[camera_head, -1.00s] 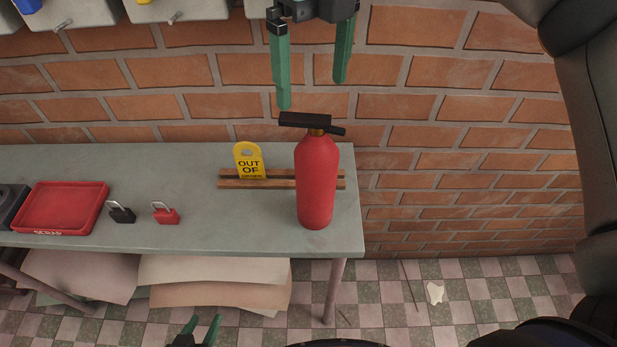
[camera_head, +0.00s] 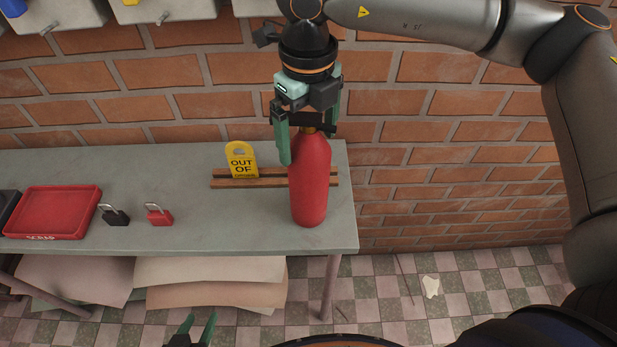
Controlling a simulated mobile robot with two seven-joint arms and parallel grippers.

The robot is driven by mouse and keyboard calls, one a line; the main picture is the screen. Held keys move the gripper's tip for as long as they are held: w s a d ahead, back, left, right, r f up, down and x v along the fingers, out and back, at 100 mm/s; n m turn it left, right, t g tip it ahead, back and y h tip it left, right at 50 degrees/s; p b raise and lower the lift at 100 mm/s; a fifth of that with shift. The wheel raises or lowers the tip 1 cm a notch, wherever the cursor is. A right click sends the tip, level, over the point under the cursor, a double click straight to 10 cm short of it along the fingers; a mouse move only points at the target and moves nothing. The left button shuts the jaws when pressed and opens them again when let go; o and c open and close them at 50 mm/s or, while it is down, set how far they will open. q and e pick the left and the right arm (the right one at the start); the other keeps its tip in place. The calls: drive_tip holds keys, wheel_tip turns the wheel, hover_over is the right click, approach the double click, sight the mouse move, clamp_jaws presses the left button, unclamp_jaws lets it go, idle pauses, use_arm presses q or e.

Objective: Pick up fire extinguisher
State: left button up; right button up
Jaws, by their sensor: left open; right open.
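The red fire extinguisher (camera_head: 310,185) stands upright near the right end of the grey table, with a black handle on top. My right gripper (camera_head: 309,150) comes from above and is open, with its green fingers pointing down around the extinguisher's top. The left finger reaches down beside the upper body; the other finger is on the right, by the handle. I cannot tell whether they touch it. My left gripper (camera_head: 198,328) is open and empty at the bottom of the view, in front of the table.
A wooden rack (camera_head: 230,180) with a yellow out-of-order tag (camera_head: 242,160) sits left of and behind the extinguisher. A red scrap tray (camera_head: 52,212), a black padlock (camera_head: 114,216) and a red padlock (camera_head: 159,216) lie farther left on the table (camera_head: 200,235). A brick wall (camera_head: 440,160) stands behind.

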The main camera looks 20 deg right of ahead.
drive_tip(key=shift+f, duration=0.15)
clamp_jaws()
drive_tip(key=shift+w+r, duration=0.1)
drive_tip(key=shift+r, duration=0.1)
idle(0.7)
